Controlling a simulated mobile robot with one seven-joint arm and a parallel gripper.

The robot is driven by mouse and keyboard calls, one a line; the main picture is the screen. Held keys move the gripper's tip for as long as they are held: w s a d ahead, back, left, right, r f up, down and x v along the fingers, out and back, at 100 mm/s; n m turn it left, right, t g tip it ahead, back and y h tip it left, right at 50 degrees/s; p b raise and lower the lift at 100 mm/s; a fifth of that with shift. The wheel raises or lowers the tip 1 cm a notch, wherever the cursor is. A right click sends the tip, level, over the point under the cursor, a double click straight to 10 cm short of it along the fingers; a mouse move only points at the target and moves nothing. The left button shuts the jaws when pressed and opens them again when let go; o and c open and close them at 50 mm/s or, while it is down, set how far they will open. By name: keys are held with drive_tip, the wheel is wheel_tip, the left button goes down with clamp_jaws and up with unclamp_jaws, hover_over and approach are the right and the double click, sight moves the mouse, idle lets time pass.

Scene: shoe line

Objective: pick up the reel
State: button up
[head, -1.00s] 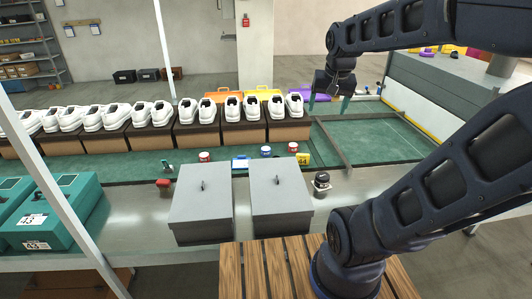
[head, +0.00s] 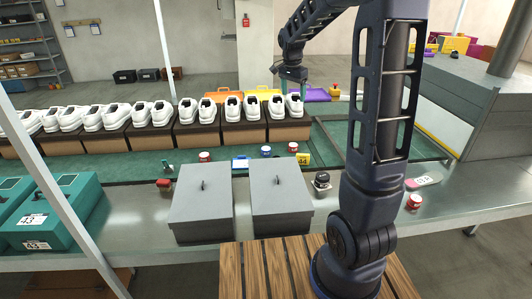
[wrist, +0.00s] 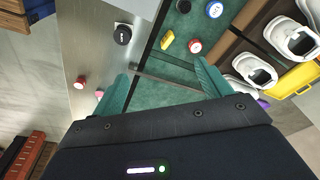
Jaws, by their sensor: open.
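My gripper (head: 291,80) hangs in the air beyond the conveyor's shoe row in the head view. In the wrist view its two teal fingers (wrist: 161,84) are spread apart with nothing between them. I cannot tell for sure which thing is the reel. A black round thing (head: 321,182) stands on the metal ledge right of the grey boxes; the wrist view shows its round top with a pale mark (wrist: 122,34). Small red-and-white round things (head: 205,156) (head: 292,147) and a blue one (head: 265,151) stand behind the boxes. Another red one (head: 414,201) stands on the ledge at right.
Two grey lidded boxes (head: 200,205) (head: 281,195) stand on the ledge. White shoes (head: 186,112) sit on brown blocks behind. Teal boxes (head: 55,215) are at left.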

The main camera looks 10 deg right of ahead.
drive_tip(key=w+a+f+m+g+h, duration=0.1)
drive_tip(key=w+a+f+m, duration=0.15)
drive_tip(key=w+f, duration=0.4)
drive_tip(key=w+a+f+m, duration=0.2)
drive_tip(key=w+a+f, duration=0.1)
drive_tip(key=w+f, duration=0.35)
drive_tip(key=m+g+h, duration=0.1)
drive_tip(key=m+h, duration=0.1)
drive_tip(key=m, duration=0.3)
approach(266, 148)
drive_tip(key=x, duration=1)
drive_tip(key=shift+s+a+f, duration=0.1)
drive_tip(key=shift+s, duration=0.15)
drive_tip(key=c, duration=1.1)
drive_tip(key=shift+o, duration=0.2)
wheel_tip(266, 148, up, 20)
